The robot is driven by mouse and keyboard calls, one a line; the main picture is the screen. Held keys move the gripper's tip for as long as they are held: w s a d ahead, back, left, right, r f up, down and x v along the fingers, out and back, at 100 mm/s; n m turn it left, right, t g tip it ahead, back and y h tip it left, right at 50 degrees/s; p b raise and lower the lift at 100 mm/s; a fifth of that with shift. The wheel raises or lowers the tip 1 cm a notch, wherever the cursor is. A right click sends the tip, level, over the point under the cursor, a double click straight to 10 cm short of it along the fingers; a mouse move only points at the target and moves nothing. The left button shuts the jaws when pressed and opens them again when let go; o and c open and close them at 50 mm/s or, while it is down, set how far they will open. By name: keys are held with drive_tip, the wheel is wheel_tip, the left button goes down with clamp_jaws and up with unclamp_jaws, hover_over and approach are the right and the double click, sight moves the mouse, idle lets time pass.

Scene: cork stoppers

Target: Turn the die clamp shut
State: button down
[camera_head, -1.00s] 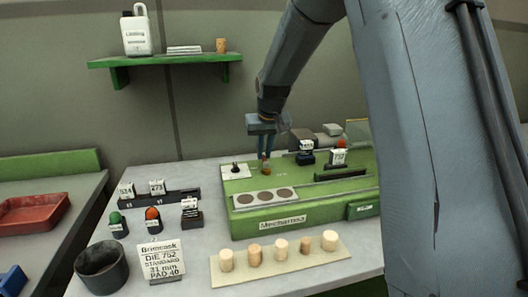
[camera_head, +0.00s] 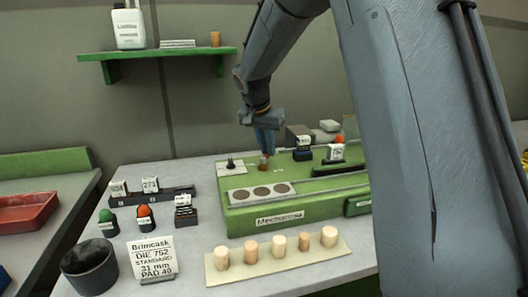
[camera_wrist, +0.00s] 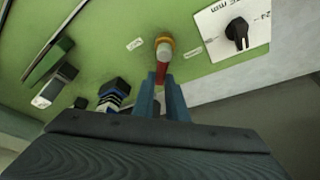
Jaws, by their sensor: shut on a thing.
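The die clamp (camera_wrist: 163,50) stands on the green machine top in the wrist view, with a pale round top, an orange-yellow collar and a red lever. In the head view it is a small orange-brown shape (camera_head: 263,165) below my fingers. My gripper (camera_wrist: 161,82) is shut on the red lever (camera_wrist: 158,70), its blue fingers on either side of it. My gripper also shows in the head view (camera_head: 265,152), reaching down from above. The part of the lever between the fingers is hidden.
A black dial knob (camera_wrist: 237,35) on a white plate sits beside the clamp. Small labelled blocks (camera_head: 302,152) stand to its right on the green machine (camera_head: 290,213). A dark cup (camera_head: 90,268) stands front left.

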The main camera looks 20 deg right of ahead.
sight(264, 158)
drive_tip(key=m, duration=0.1)
drive_tip(key=m+g+b, duration=0.1)
drive_tip(key=m, duration=0.1)
drive_tip(key=s+m+h+b, duration=0.1)
drive_tip(key=shift+d+m+g, duration=0.3)
drive_tip(key=shift+d, duration=0.1)
drive_tip(key=m, duration=0.1)
drive_tip(key=s+m+g, duration=0.1)
drive_tip(key=m, duration=0.1)
drive_tip(key=m+g, duration=0.1)
drive_tip(key=m, duration=0.1)
drive_tip(key=shift+s+d, duration=0.2)
drive_tip(key=shift+s, duration=0.05)
drive_tip(key=shift+m, duration=0.3)
drive_tip(key=c, duration=1.8)
unclamp_jaws()
drive_tip(key=shift+s, duration=0.1)
drive_tip(key=shift+o, duration=0.2)
drive_tip(key=shift+r, duration=0.1)
drive_tip(key=b+v, duration=0.1)
drive_tip(key=v, duration=0.6)
drive_tip(key=shift+a+r, duration=0.2)
drive_tip(key=shift+a, duration=0.1)
